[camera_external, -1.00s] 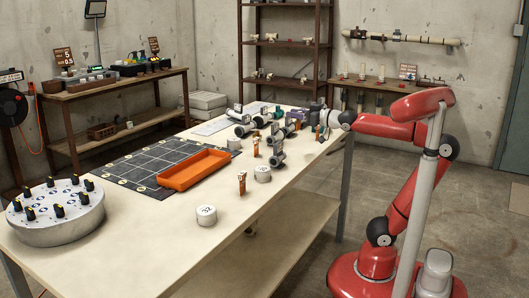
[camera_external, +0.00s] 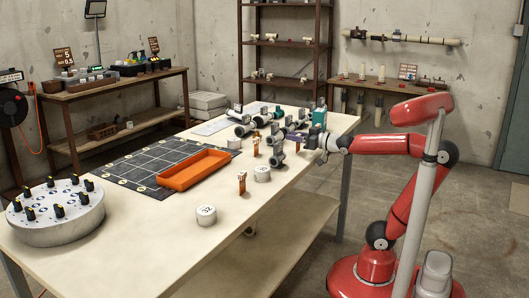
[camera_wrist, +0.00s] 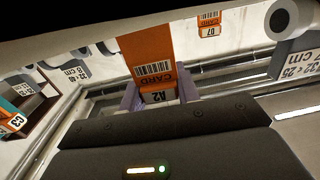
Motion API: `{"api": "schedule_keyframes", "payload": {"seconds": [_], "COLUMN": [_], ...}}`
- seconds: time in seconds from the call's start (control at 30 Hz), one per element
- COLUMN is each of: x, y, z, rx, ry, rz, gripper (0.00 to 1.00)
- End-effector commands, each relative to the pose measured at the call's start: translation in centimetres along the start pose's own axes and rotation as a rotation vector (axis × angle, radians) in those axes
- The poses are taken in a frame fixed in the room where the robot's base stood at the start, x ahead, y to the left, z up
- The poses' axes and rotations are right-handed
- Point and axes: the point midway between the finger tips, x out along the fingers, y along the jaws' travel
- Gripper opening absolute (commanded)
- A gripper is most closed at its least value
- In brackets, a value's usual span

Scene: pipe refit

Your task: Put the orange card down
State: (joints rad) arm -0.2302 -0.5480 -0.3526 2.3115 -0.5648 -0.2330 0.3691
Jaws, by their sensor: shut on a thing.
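The orange card (camera_wrist: 152,48) with a barcode and the word CARD upside down shows in the wrist view. A white A2 label (camera_wrist: 156,96) is at its near end, between two purple fingers. My gripper (camera_wrist: 158,90) is shut on the card. In the external view my gripper (camera_external: 318,146) is at the right edge of the long table (camera_external: 285,215), beside the pipe fittings; the held card cannot be made out there. Whether the card touches a surface is unclear.
Several labelled fittings (camera_external: 278,157) crowd the table left of my gripper. Small upright orange pieces (camera_external: 242,183) and white round caps (camera_external: 206,215) stand nearer the front. An orange tray (camera_external: 194,170) lies by a dark grid mat (camera_external: 125,168).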

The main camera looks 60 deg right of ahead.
Motion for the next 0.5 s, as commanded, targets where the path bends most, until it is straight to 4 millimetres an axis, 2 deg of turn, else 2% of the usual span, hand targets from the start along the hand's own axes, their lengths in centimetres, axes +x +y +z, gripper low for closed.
{"api": "schedule_keyframes", "payload": {"seconds": [0.03, 0.4, 0.43, 0.5], "x": [0.0, 0.0, 0.0, 0.0], "y": [0.02, 0.01, 0.01, 0.02], "z": [0.51, 0.83, 0.81, 0.69], "rx": [0.0, 0.001, 0.001, 0.001], "ry": [-0.002, 0.0, 0.0, 0.0], "rz": [0.001, 0.0, 0.0, 0.001], "gripper": [0.07, 0.07, 0.33, 0.42]}}
